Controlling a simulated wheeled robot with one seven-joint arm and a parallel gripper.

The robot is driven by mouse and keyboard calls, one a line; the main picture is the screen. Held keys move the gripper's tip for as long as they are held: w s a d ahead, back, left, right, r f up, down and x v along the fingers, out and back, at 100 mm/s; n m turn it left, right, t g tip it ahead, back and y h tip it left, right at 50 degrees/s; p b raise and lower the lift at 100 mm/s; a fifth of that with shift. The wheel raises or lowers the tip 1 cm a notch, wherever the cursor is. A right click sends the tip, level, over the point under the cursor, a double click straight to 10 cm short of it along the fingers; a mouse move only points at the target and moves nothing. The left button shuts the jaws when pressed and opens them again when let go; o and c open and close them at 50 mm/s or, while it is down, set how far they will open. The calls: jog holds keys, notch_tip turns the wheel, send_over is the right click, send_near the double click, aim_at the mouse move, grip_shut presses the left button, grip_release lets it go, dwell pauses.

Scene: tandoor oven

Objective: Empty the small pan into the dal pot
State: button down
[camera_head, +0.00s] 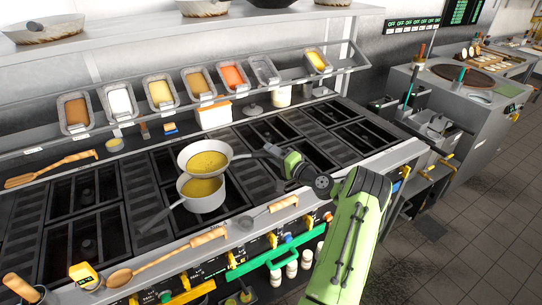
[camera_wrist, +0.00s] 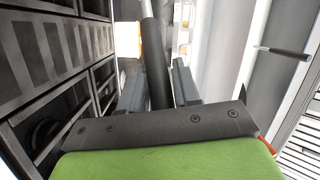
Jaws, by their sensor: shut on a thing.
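The small pan (camera_head: 231,152) is a light metal pan with yellow food in it. It is above and just behind the dal pot (camera_head: 207,205), roughly level, and overlaps the pot's far rim in the head view. The dal pot stands on the stove, holds yellow dal, and its handle points to the lower left. My gripper (camera_head: 274,152) is shut on the small pan's dark handle, to the right of the pan. In the wrist view the handle (camera_wrist: 154,60) runs between the two fingers; the pan's bowl is not clearly seen there.
The black stove grates (camera_head: 90,215) spread left and right, mostly clear. A ladle (camera_head: 268,210) and wooden tools lie along the front edge. A rack (camera_head: 140,112) of food trays runs above the back. A wooden-handled spatula (camera_head: 50,168) lies at left.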

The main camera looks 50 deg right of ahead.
jog(key=shift+w+r, duration=0.1)
jog(key=shift+r, duration=0.1)
jog(key=shift+s+d+r, duration=0.35)
jog(key=shift+s+r, duration=0.15)
jog(key=shift+s, duration=0.1)
jog(key=shift+w+d+n+p, duration=0.15)
jog(key=shift+d+n+p, duration=0.1)
jog(key=shift+n+p, duration=0.05)
jog(key=shift+s+d+r, duration=0.25)
jog(key=shift+d+r, duration=0.2)
jog(key=shift+r+n+g+p, duration=0.25)
jog(key=shift+r+n+p, duration=0.85)
jog(key=shift+r, duration=0.75)
jog(key=shift+r+n+g+p, duration=0.25)
jog(key=shift+r+n+p, duration=0.8)
jog(key=shift+r, duration=0.75)
jog(key=f+m, duration=0.1)
jog(key=d+f+m+b, duration=0.1)
jog(key=f+m, duration=0.1)
jog(key=m, duration=0.1)
jog(key=shift+s+d+f+t, duration=0.15)
jog(key=shift+d+t, duration=0.2)
jog(key=shift+t, duration=0.05)
